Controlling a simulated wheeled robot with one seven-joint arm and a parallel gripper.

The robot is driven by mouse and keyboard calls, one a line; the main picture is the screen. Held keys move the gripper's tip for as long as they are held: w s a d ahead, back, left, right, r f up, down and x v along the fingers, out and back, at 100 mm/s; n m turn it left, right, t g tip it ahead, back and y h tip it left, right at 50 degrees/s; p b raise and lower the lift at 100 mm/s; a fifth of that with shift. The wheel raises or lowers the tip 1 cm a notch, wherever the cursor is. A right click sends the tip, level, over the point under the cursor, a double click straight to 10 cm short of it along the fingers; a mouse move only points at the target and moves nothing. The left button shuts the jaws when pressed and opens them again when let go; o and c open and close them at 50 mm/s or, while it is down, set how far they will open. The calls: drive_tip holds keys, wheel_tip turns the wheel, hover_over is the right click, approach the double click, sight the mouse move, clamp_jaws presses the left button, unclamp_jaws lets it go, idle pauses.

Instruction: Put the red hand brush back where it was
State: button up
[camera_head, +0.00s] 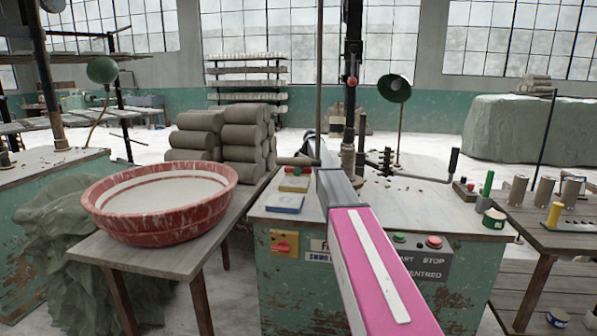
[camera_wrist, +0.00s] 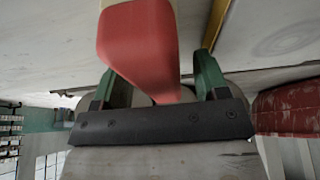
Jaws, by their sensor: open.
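In the wrist view, which is upside down, the red hand brush (camera_wrist: 140,45) is close to the camera. Its wide end is at the top edge, with a pale part cut off by the frame, and it narrows toward my gripper (camera_wrist: 155,67). I see gaps beside the brush and no clear contact. Whether the brush rests on the pale surface beyond is unclear. In the head view my pink arm hides both gripper and brush.
A red basin (camera_head: 160,215) stands on a wooden table (camera_head: 150,262) at left, with stacked clay logs (camera_head: 245,140) behind. The green machine bench (camera_head: 400,195) has a yellow block (camera_head: 295,183), a blue block (camera_head: 285,203) and a crank (camera_head: 452,163). Its right part has clear room.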

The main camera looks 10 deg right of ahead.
drive_tip(key=v, duration=1.1)
drive_tip(key=shift+r, duration=0.15)
drive_tip(key=shift+a, duration=0.1)
idle(0.8)
